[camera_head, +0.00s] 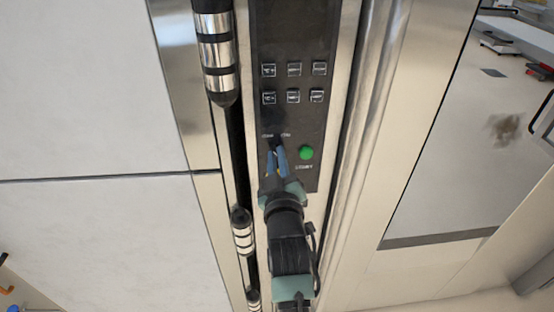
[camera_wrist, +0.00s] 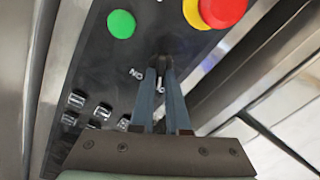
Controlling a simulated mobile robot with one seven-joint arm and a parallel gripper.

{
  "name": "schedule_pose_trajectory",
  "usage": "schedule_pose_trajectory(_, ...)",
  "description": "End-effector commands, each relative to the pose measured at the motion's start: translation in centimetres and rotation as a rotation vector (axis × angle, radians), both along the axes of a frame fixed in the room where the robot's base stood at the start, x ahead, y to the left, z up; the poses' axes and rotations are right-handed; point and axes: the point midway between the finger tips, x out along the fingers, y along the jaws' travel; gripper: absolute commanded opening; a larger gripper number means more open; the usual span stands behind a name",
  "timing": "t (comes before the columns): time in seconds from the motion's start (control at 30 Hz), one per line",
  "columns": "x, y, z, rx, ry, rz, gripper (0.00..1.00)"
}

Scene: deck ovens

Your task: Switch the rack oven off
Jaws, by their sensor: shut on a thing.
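The rack oven's dark control panel (camera_head: 295,35) runs up its steel front in the head view. A small dark switch knob (camera_wrist: 160,61) sits on it; in the wrist view an "ON" label shows upside down beside it. My gripper (camera_head: 277,148) reaches the panel from below, and its blue fingers (camera_wrist: 163,75) are shut on the knob. The fingers hide most of the knob, so I cannot tell exactly which way it points. In the head view, small labels stand just above the fingertips.
A green button (camera_head: 306,152) is right of my fingers; it also shows in the wrist view (camera_wrist: 121,23). A red mushroom button (camera_wrist: 222,9) on yellow is near the knob. Several square buttons (camera_head: 294,69) sit higher up. A vertical steel handle (camera_head: 360,140) stands to the right.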

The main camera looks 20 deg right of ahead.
Motion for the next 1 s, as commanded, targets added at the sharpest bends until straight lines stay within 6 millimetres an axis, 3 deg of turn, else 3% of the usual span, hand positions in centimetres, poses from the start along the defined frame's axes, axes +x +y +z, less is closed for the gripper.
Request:
schedule_pose_trajectory(0.37,-0.01,-0.01,-0.12,-0.009,0.006,-0.001,0.00)
schedule_pose_trajectory(0.4,-0.01,0.00,-0.11,-0.009,0.006,-0.001,0.15)
schedule_pose_trajectory(0.57,-0.01,0.00,-0.09,-0.008,0.005,0.000,0.44)
schedule_pose_trajectory(1.0,-0.83,0.24,-0.14,-0.006,0.003,-0.001,0.44)
